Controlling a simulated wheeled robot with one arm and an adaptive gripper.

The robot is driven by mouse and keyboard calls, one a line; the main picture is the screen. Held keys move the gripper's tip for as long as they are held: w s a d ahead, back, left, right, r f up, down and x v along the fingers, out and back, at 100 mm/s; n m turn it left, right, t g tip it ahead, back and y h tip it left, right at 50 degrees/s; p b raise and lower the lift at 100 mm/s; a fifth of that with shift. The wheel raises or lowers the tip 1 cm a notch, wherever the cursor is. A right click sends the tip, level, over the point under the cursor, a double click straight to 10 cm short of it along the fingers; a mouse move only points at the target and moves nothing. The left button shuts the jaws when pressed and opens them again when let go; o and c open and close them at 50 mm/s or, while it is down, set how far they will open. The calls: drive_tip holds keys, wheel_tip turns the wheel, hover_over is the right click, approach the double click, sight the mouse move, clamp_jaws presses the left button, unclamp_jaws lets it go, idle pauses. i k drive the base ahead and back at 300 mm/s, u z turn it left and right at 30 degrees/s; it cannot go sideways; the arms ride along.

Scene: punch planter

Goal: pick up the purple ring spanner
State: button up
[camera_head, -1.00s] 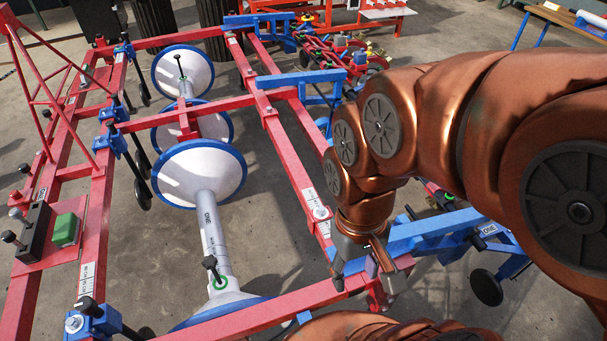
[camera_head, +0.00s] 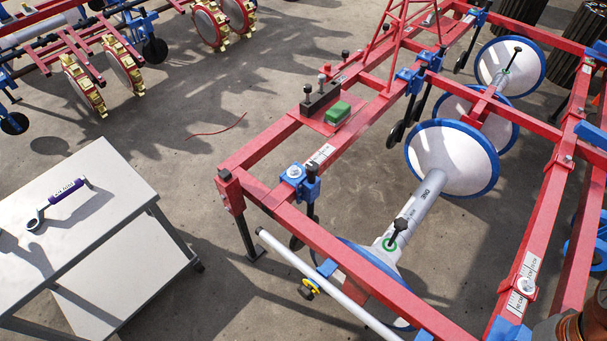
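The purple ring spanner (camera_head: 62,196) lies on the top of a grey table (camera_head: 112,216) at the lower left. Its handle is purple with pale lettering, and its metal ring end points to the lower left. The other end of the spanner points to the upper right. Nothing touches it but the table top. My gripper is out of the picture. Only a small copper-coloured part of my arm shows at the bottom right corner, far from the spanner.
A red planter frame (camera_head: 350,245) with white, blue-rimmed discs (camera_head: 452,158) fills the right side. A pale bar (camera_head: 325,285) sticks out toward the table. Another machine with toothed wheels (camera_head: 84,86) stands at the upper left.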

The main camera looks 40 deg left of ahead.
sight(59, 196)
drive_tip(key=u, duration=0.5)
drive_tip(key=k, duration=1.2)
drive_tip(key=u, duration=0.5)
drive_tip(key=i, duration=1)
drive_tip(key=u, duration=0.4)
